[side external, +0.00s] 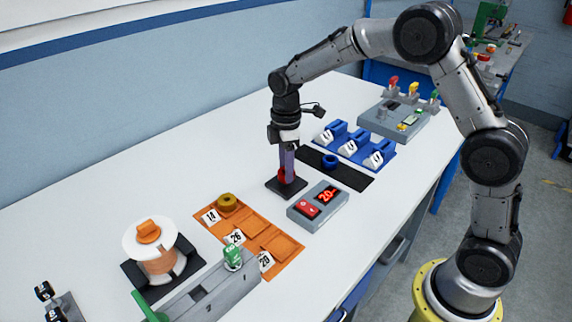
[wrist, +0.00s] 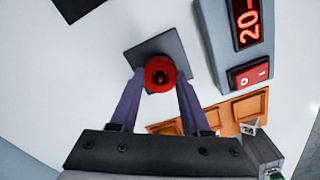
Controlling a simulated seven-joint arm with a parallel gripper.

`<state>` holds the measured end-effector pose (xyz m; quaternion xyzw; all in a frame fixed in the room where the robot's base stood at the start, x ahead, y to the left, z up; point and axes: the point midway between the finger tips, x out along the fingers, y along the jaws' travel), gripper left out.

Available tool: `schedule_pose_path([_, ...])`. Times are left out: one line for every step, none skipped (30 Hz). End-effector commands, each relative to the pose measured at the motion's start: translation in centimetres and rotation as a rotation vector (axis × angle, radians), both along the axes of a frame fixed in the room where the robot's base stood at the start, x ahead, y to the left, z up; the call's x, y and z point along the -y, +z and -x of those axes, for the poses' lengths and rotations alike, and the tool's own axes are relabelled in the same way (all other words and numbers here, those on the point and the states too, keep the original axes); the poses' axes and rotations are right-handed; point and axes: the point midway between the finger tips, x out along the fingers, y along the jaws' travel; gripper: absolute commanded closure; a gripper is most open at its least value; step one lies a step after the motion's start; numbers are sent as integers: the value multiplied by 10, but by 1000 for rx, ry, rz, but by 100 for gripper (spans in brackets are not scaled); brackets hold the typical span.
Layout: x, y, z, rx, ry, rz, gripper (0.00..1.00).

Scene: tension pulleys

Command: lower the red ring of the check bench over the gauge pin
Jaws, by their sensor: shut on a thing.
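The red ring (wrist: 160,72) is between my fingertips in the wrist view, its hole facing the camera. My gripper (wrist: 160,82) is shut on it. In the side view the red ring (side external: 282,175) shows low between my fingers, just over the dark square plate (side external: 287,188). The plate (wrist: 172,46) also shows behind the ring in the wrist view. The gauge pin cannot be made out clearly; ring and fingers cover the plate's middle. I cannot tell whether the pin is inside the ring. The grey check box (side external: 318,207) beside the plate has a lit display reading 20.
An orange tray (side external: 262,240) with a brass-coloured ring (side external: 228,202) lies at front. A black mat (side external: 348,178) with a blue ring (side external: 330,161) and blue holders (side external: 358,146) are behind. A copper wire spool (side external: 158,255) stands at left. The table left of the plate is clear.

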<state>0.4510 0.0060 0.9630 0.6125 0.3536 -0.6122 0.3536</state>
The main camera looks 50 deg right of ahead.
Motion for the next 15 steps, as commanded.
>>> schedule_pose_path([0,-1,0,-1,0,0,100])
schedule_pose_path([0,-2,0,-1,0,0,100])
schedule_pose_path([0,-2,0,0,0,0,100])
schedule_pose_path([0,-2,0,0,0,0,100])
schedule_pose_path([0,-2,0,-1,0,0,100])
schedule_pose_path([0,-2,0,-1,0,0,100])
schedule_pose_path([0,-3,0,-1,0,0,100])
schedule_pose_path([0,-3,0,-1,0,0,100])
schedule_pose_path([0,-4,0,-1,0,0,100])
schedule_pose_path([0,-4,0,-1,0,0,48])
schedule_pose_path([0,-4,0,-1,0,0,43])
schedule_pose_path([0,-4,0,-1,0,0,35])
schedule_pose_path([0,-4,0,-1,0,0,30])
schedule_pose_path([0,-4,0,-1,0,0,25])
schedule_pose_path([0,-4,0,-1,0,0,18])
